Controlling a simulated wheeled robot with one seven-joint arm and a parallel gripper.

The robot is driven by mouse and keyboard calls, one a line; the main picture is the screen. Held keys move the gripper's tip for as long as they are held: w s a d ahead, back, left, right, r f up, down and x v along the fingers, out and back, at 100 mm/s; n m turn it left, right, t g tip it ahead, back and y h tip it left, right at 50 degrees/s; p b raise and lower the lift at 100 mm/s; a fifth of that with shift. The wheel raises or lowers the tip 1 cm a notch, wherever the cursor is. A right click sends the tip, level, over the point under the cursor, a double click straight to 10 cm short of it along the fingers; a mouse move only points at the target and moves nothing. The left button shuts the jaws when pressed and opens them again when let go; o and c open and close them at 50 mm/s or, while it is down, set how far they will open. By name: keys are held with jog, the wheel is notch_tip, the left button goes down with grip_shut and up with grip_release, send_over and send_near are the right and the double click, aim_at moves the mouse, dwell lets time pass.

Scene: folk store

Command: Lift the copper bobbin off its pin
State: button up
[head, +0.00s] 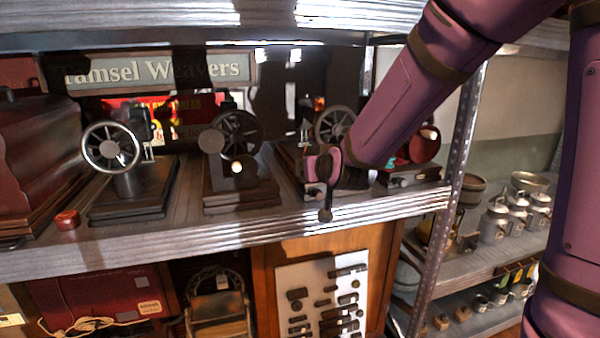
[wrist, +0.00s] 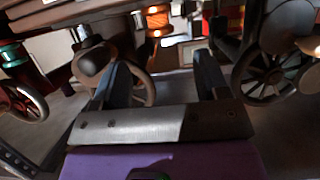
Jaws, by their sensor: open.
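An orange, copper-coloured piece (wrist: 157,20) shows at the top of the wrist view, beyond the fingers. It looks like the copper bobbin, but its pin is not clear. A small orange patch (head: 319,103) on the third machine in the head view may be the same piece. My gripper (wrist: 162,62) is open and empty, its two dark fingers apart and pointing toward a spoked wheel (wrist: 140,85). The fingers are short of the orange piece. In the head view my pink arm hides part of the machine behind it.
Another wheel (wrist: 270,70) is right of my fingers in the wrist view. A metal post (head: 455,160) stands right of my arm. An upper shelf (head: 200,18) is overhead. A small red tin (head: 67,219) sits front left.

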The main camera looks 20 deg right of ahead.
jog(key=shift+x, duration=4.25)
jog(key=shift+r, duration=0.1)
jog(key=c, duration=1)
